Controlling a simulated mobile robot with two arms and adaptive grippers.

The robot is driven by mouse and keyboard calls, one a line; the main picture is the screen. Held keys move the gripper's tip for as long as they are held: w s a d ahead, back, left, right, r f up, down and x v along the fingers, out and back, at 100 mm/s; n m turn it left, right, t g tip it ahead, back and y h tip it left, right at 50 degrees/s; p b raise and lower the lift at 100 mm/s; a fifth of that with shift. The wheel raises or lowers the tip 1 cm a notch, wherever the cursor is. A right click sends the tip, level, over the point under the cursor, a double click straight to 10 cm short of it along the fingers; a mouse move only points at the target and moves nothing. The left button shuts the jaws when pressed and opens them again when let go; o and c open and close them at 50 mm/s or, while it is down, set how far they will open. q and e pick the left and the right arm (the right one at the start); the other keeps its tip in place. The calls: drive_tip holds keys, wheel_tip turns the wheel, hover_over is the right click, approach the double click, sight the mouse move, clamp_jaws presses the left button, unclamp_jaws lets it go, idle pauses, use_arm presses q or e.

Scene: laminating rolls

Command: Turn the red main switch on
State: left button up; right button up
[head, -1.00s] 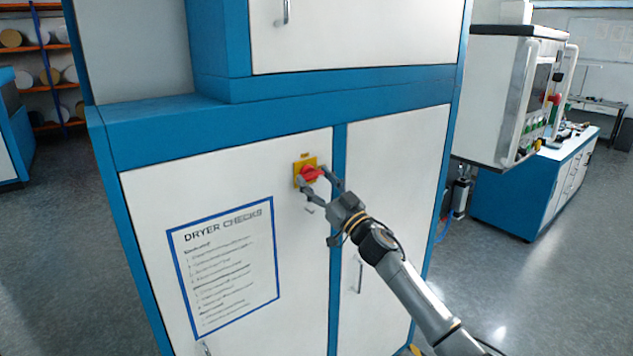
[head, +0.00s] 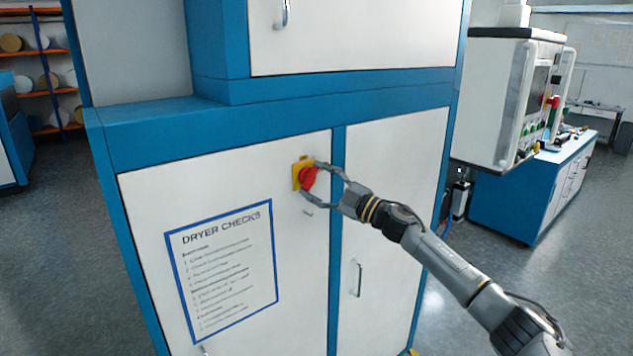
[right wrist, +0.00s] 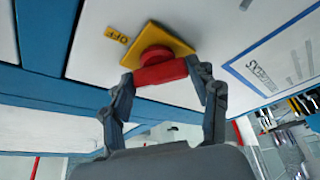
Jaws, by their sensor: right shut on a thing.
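The red main switch (head: 308,180) sits on a yellow plate (head: 296,176) on the white door of the blue-framed cabinet. My right gripper (head: 311,179) reaches it from the right, with one finger above and one below the red handle. In the right wrist view, the red handle (right wrist: 160,73) lies between the fingertips, and my right gripper (right wrist: 164,80) is shut on it. A small yellow label reading OFF (right wrist: 115,34) shows beside the yellow plate (right wrist: 181,42). My left gripper is in neither view.
A DRYER CHECKS sheet (head: 222,270) is on the same door, below left of the switch. A door handle (head: 358,277) is on the right door. A control box (head: 500,95) hangs at the right. Open floor lies either side of the cabinet.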

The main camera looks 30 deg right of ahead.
drive_tip(key=n, duration=0.1)
drive_tip(key=n+g+p, duration=0.1)
drive_tip(key=n, duration=0.1)
drive_tip(key=n+g, duration=0.1)
drive_tip(key=shift+d+r+n+p, duration=0.1)
drive_tip(key=shift+r+n+p, duration=0.15)
drive_tip(key=shift+n+p, duration=0.15)
drive_tip(key=shift+n+g+p, duration=0.5)
drive_tip(key=shift+n+p, duration=0.15)
drive_tip(key=shift+n, duration=0.75)
drive_tip(key=shift+f, duration=0.1)
drive_tip(key=o, duration=1.1)
drive_tip(key=shift+o, duration=0.2)
drive_tip(key=shift+s+d+f, duration=0.1)
drive_tip(key=shift+s+d, duration=0.1)
drive_tip(key=shift+s, duration=0.25)
drive_tip(key=v, duration=1.1)
